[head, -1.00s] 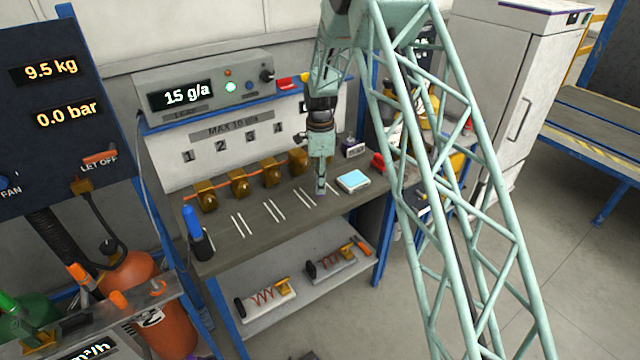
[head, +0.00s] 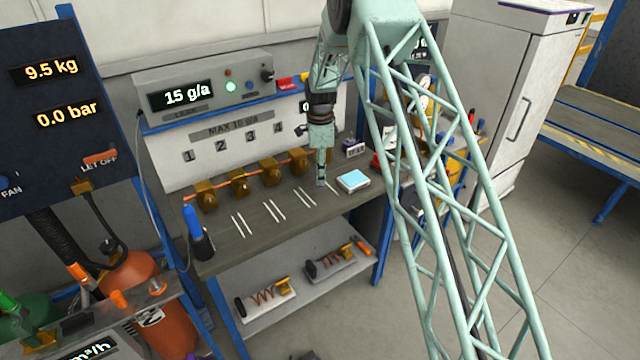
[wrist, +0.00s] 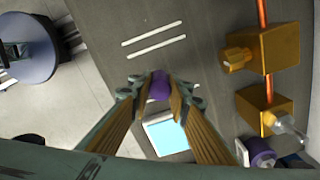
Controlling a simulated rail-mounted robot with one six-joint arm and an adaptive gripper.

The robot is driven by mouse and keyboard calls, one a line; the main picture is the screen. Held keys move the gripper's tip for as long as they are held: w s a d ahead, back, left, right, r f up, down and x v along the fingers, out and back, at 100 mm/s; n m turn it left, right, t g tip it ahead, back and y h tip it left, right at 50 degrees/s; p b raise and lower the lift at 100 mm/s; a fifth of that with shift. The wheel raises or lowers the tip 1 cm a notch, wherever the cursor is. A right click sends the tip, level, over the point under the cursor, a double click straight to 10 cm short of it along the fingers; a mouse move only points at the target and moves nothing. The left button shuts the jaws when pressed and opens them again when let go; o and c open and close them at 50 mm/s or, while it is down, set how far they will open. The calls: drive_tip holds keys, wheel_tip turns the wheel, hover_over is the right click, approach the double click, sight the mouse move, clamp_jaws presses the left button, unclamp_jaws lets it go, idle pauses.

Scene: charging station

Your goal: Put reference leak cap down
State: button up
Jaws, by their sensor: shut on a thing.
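My gripper (wrist: 159,88) is shut on a purple cap (wrist: 159,84), which sits between its fingertips in the wrist view. I take this to be the reference leak cap. In the head view my gripper (head: 321,184) points down over the grey bench top (head: 265,238), left of a scale with a light-blue top (head: 353,180). The cap is too small to make out there. I cannot tell whether it touches the bench. The scale also shows just behind the fingertips in the wrist view (wrist: 168,133).
Several brass blocks (head: 239,184) on an orange pipe line the bench's back. Pairs of white lines (head: 274,211) mark the bench. A second purple-topped object (wrist: 260,152) stands near the brass blocks. A blue-topped bottle (head: 195,230) is at the left corner. The bench front is clear.

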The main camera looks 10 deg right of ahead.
drive_tip(key=shift+f, duration=1.8)
drive_tip(key=shift+f, duration=0.1)
drive_tip(key=o, duration=0.7)
drive_tip(key=shift+o, duration=0.2)
wheel_tip(320, 180, up, 11)
drive_tip(key=shift+r, duration=0.65)
